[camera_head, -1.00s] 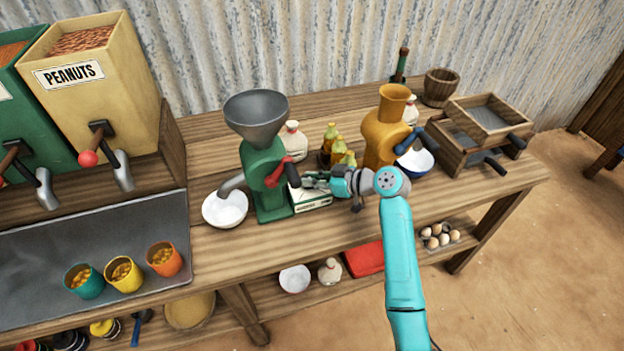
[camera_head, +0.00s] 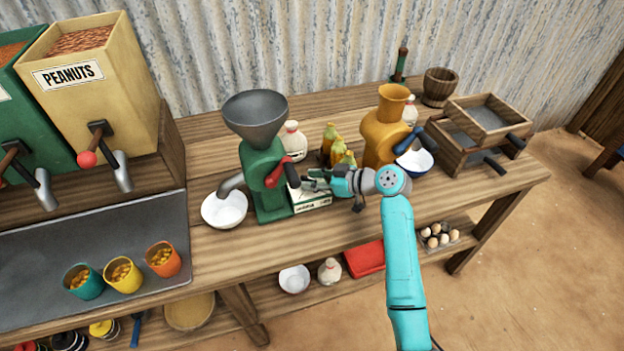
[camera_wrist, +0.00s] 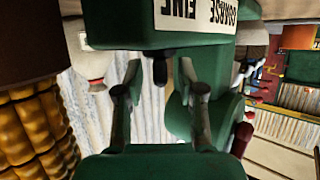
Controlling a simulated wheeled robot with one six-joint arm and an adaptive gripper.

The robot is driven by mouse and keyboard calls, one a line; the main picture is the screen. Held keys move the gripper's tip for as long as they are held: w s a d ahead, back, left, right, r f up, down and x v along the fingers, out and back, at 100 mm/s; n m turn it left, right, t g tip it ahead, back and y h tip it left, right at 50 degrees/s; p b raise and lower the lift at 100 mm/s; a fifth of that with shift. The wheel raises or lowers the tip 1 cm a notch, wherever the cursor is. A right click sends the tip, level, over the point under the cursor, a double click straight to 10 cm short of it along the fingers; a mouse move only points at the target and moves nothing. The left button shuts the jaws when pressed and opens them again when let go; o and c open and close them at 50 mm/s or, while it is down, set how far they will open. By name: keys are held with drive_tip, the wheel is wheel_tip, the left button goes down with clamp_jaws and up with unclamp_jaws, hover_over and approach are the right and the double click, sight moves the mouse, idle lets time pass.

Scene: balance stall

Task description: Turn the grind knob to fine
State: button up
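The green grinder (camera_head: 264,165) with a grey hopper and a red crank arm stands on the bench. A white label plate (camera_head: 312,200) sits on its right side; in the wrist view this plate (camera_wrist: 205,14) shows upside down and reads COARSE and FINE. A small dark knob (camera_wrist: 159,72) sticks out beside the plate in the wrist view. My gripper (camera_head: 309,182) is at the grinder's right side. In the wrist view its fingers (camera_wrist: 158,78) are apart, one on each side of the knob, with visible gaps. The knob is too small to make out in the head view.
A white bowl (camera_head: 224,209) stands left of the grinder. The crank handle (camera_head: 292,175) is close to my fingertips. Bare bench lies in front.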

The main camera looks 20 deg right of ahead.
drive_tip(key=v, duration=1.1)
drive_tip(key=shift+s+d, duration=0.25)
drive_tip(key=shift+d, duration=0.1)
